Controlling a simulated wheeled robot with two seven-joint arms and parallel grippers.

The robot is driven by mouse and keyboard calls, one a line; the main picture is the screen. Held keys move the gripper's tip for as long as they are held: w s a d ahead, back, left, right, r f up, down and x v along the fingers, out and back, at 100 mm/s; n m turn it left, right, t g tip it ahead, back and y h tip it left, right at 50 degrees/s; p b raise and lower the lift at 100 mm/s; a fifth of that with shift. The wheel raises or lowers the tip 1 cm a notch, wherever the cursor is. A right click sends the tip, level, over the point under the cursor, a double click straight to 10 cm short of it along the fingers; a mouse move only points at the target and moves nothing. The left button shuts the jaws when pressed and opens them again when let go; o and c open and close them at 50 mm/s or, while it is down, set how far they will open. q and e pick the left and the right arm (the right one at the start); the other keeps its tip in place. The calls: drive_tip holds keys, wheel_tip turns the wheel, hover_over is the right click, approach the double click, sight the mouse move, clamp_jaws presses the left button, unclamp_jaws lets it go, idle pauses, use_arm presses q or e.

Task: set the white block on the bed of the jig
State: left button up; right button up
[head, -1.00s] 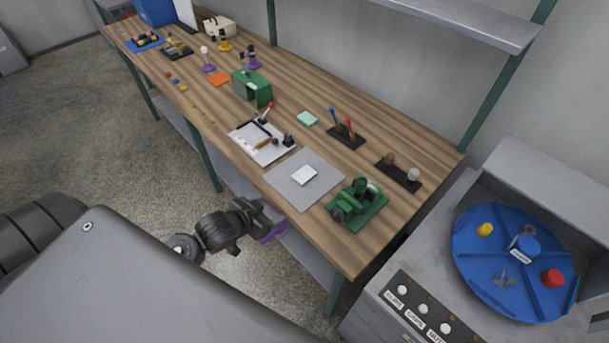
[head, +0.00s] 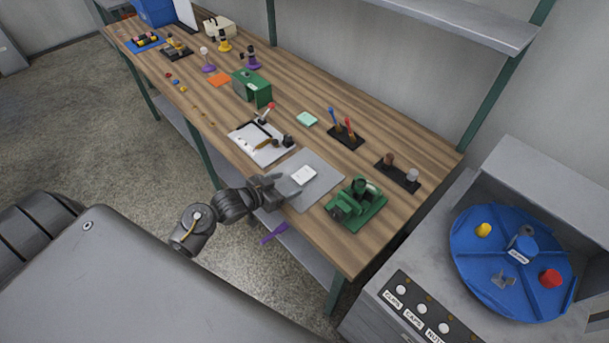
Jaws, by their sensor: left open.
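The white block (head: 304,175) lies flat on the grey mat (head: 322,184) near the front edge of the workbench. The green jig (head: 357,202) stands on the bench just right of the mat; from this angle I cannot make out its bed clearly. My left gripper (head: 283,186) is open and empty at the mat's left front edge. Its fingers point toward the white block, a short gap away from it. My right gripper is not in view.
A black holder with pens (head: 346,137) and a dark tray with two knobs (head: 398,174) stand behind. A blue turntable (head: 487,285) is at right. A purple item (head: 274,233) shows below the bench edge.

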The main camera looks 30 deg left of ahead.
sight(301, 176)
use_arm(q)
drive_tip(key=shift+a+p+x, duration=0.15)
drive_tip(key=shift+p+x, duration=0.2)
drive_tip(key=shift+x, duration=0.8)
drive_tip(key=shift+a+p+x, duration=0.1)
drive_tip(key=shift+p+x, duration=0.25)
drive_tip(key=shift+x, duration=0.85)
drive_tip(key=shift+w+d+f, duration=0.1)
drive_tip(key=shift+w, duration=0.2)
drive_tip(key=c, duration=1.1)
drive_tip(key=shift+c, duration=0.2)
